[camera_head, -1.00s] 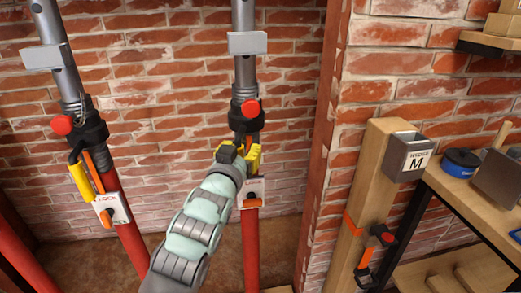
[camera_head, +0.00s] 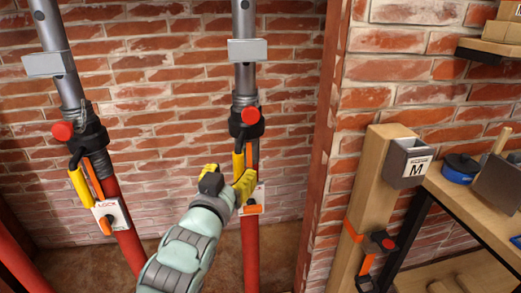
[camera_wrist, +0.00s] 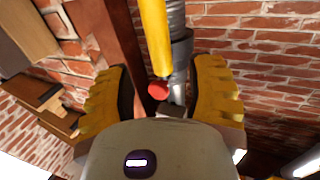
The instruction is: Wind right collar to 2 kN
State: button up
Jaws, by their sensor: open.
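The right prop is a grey tube (camera_head: 244,75) over a red tube (camera_head: 250,255). Its black collar (camera_head: 246,128) carries a red knob (camera_head: 250,115), and a yellow handle (camera_head: 238,165) hangs below it. A white lock plate with an orange lever (camera_head: 252,210) sits on the red tube. My gripper (camera_head: 228,180) is open in front of the prop, just below the collar. In the wrist view, the yellow handle (camera_wrist: 156,35) and red knob (camera_wrist: 158,90) show between the spread yellow fingers of my gripper (camera_wrist: 163,70). I cannot tell whether a finger touches the handle.
A left prop with its own black collar (camera_head: 82,132) and a LOCK plate (camera_head: 111,214) stands to the left. A wooden post (camera_head: 375,180) with a grey box marked M (camera_head: 407,165) and a bench (camera_head: 470,205) stand right. Brick wall is behind.

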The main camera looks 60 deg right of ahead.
jog(key=shift+v, duration=2.5)
jog(key=shift+o, duration=0.3)
jog(key=shift+f, duration=0.1)
